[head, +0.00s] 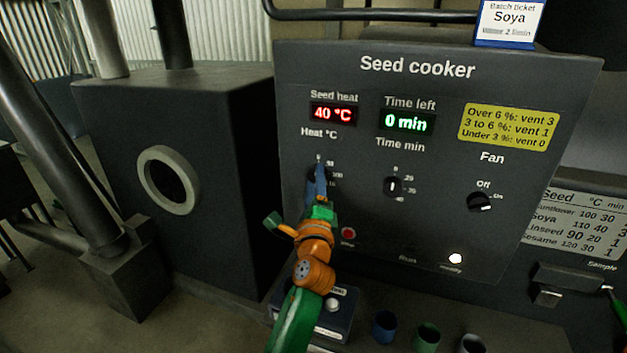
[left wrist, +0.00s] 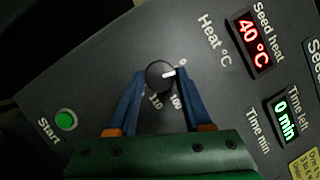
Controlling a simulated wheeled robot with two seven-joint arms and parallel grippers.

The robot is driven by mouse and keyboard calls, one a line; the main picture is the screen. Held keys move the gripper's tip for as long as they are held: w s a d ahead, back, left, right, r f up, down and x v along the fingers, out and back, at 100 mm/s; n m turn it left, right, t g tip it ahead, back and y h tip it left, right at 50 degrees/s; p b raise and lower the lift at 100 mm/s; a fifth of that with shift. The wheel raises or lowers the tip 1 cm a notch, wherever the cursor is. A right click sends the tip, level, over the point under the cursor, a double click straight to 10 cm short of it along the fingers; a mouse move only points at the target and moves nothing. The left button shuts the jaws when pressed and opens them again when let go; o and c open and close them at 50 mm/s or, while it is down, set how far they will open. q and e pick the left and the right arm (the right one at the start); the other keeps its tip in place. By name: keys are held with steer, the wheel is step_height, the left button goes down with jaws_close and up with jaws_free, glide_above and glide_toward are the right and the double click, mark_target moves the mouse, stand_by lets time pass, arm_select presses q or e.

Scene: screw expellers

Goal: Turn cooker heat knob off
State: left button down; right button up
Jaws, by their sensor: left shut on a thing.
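The seed cooker panel (head: 440,85) is dark, with the heat knob (head: 312,176) under the "Heat °C" label. My left gripper (head: 319,178) reaches up to this knob and partly hides it in the head view. In the left wrist view the black heat knob (left wrist: 160,75) sits between the two blue fingers of my left gripper (left wrist: 160,84). The fingers are shut on it. Its white mark points toward the 0 on the scale. The seed heat display (head: 333,113) reads 40 °C.
The time knob (head: 393,187) and fan knob (head: 481,201) are to the right; the fan mark looks near Off. A red button (head: 348,233) is below the heat knob. A green start button (left wrist: 66,120) shows in the left wrist view. Several cups stand below the panel.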

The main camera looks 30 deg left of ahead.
arm_select(q)
steer(key=shift+r+n+g+p, duration=0.15)
steer(key=shift+n+g+p, duration=0.5)
steer(key=shift+n, duration=1.05)
steer(key=c, duration=0.5)
jaws_free()
steer(key=shift+d, duration=0.1)
steer(key=shift+c, duration=0.2)
steer(key=shift+o, duration=1.1)
steer(key=shift+w, duration=0.15)
steer(key=b+v, duration=0.2)
steer(key=v, duration=0.5)
